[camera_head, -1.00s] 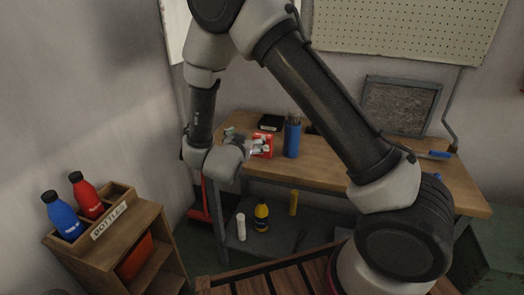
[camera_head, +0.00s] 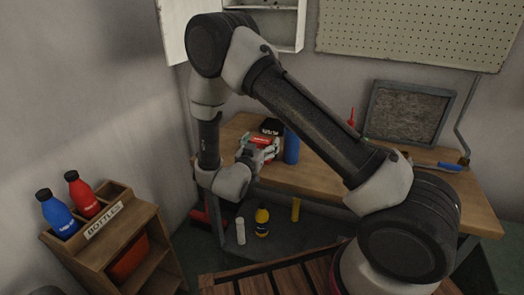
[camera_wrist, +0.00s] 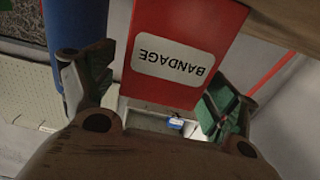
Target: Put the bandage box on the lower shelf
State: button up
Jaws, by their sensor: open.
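The bandage box (camera_head: 262,137) is red and sits on the wooden workbench top, near its left end. In the wrist view the box (camera_wrist: 185,52) shows a white label reading BANDAGE, upside down. My gripper (camera_head: 261,150) is open at the box, partly hiding it in the head view. In the wrist view its fingers (camera_wrist: 150,92) lie on either side of the box, with gaps visible. The grey lower shelf (camera_head: 282,240) is under the workbench and holds a white bottle (camera_head: 241,231), a yellow bottle with a dark top (camera_head: 262,221) and a yellow item (camera_head: 295,209).
A blue cylinder (camera_head: 291,147) stands close to the right of the box, and a black item (camera_head: 271,127) is behind it. A small wooden rack (camera_head: 112,240) marked BOTTLES holds a blue and a red bottle at left. A blue-handled tool (camera_head: 440,166) lies at right.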

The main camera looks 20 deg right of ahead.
jog(key=shift+w+d, duration=0.1)
jog(key=shift+w, duration=0.05)
jog(key=c, duration=1.2)
jog(key=shift+c, duration=0.2)
